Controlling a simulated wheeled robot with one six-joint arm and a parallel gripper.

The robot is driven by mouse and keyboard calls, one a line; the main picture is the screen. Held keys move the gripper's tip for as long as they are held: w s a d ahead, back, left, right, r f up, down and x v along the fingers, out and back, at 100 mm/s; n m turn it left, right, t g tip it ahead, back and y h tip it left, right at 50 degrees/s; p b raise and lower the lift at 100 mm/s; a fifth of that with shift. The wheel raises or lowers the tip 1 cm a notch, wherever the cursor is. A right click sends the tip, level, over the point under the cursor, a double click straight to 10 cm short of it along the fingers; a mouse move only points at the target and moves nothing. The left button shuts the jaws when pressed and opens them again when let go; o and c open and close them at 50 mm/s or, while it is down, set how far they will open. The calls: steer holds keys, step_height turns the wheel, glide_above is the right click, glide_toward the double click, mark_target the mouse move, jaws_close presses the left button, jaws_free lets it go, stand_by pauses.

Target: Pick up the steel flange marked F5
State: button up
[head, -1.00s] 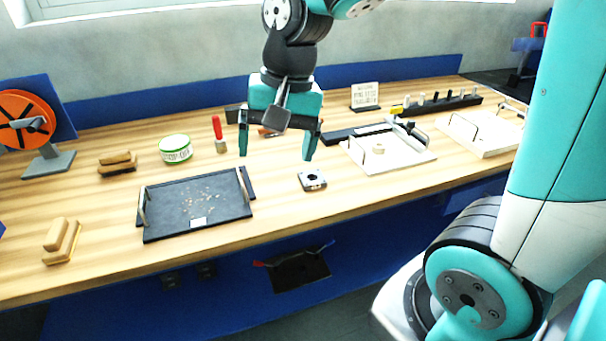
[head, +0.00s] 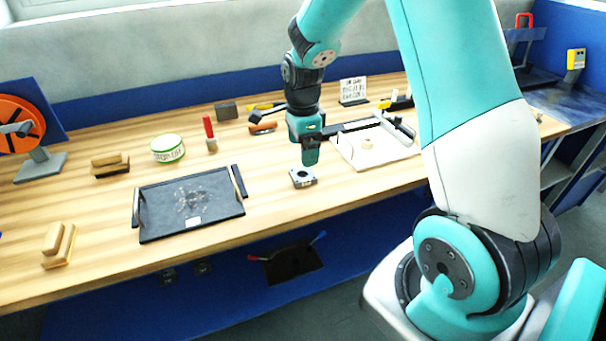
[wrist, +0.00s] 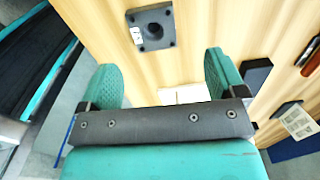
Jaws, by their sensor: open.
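The steel flange (head: 303,178) is a small square grey block with a dark round hole, lying flat on the wooden bench near its front edge. In the wrist view the flange (wrist: 152,28) shows at the top, with a small white label on its left side; the marking is too small to read. My gripper (head: 309,155) is above and just behind the flange in the head view, pointing down. In the wrist view my gripper (wrist: 163,80) has its two teal fingers wide apart with nothing between them. The flange lies beyond the fingertips, untouched.
A black tray (head: 150,228) with handles lies to the left. A white board (head: 390,152) with a small round part is right of the gripper. A red-handled brush (head: 210,135), a green-white tin (head: 167,149) and a sign (head: 353,91) stand behind. Bare wood lies around the flange.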

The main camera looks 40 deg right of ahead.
mark_target(303, 177)
steer(key=shift+f, duration=0.8)
steer(key=f, duration=0.1)
steer(key=f+p, duration=0.1)
steer(key=f, duration=0.2)
steer(key=shift+s+a+f, duration=0.1)
steer(key=shift+s+a, duration=0.2)
steer(key=shift+s, duration=0.1)
steer(key=shift+f, duration=0.5)
steer(key=c, duration=1)
steer(key=shift+w, duration=0.1)
steer(key=shift+c, duration=1)
steer(key=shift+r, duration=0.1)
